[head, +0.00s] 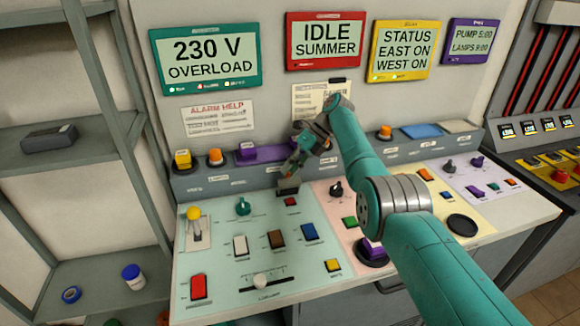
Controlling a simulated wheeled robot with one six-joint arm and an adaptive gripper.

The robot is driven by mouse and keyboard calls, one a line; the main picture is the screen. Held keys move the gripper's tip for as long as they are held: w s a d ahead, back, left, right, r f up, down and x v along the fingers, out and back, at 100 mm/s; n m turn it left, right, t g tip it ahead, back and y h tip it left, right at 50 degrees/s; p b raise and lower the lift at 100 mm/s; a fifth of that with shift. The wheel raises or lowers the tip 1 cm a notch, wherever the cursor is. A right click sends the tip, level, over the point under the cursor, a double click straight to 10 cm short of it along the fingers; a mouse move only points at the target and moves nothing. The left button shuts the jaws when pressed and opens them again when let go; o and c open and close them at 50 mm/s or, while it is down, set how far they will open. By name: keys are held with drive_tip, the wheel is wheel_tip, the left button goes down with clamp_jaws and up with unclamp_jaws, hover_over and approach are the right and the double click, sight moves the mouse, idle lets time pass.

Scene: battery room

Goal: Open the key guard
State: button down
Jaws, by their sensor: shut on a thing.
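My gripper (289,177) points down at the back of the pale green section of the sloped control desk (215,262). Its fingertips are closed on a small dark piece (288,188), which looks like the key guard. The gripper and its shadow make it hard to tell how far the guard is tilted, and no key shows under it. A small red button (291,201) sits just in front of it.
A green knob (243,206) and a yellow-topped lever (194,218) stand to the left. A black knob (336,188) is close on the right. Grey shelves (85,155) stand at the left.

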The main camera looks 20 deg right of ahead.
drive_tip(key=shift+w, duration=0.1)
idle(0.4)
drive_tip(key=c, duration=1)
unclamp_jaws()
drive_tip(key=shift+c, duration=0.2)
wheel_tip(320, 180, up, 10)
drive_tip(key=shift+o, duration=0.2)
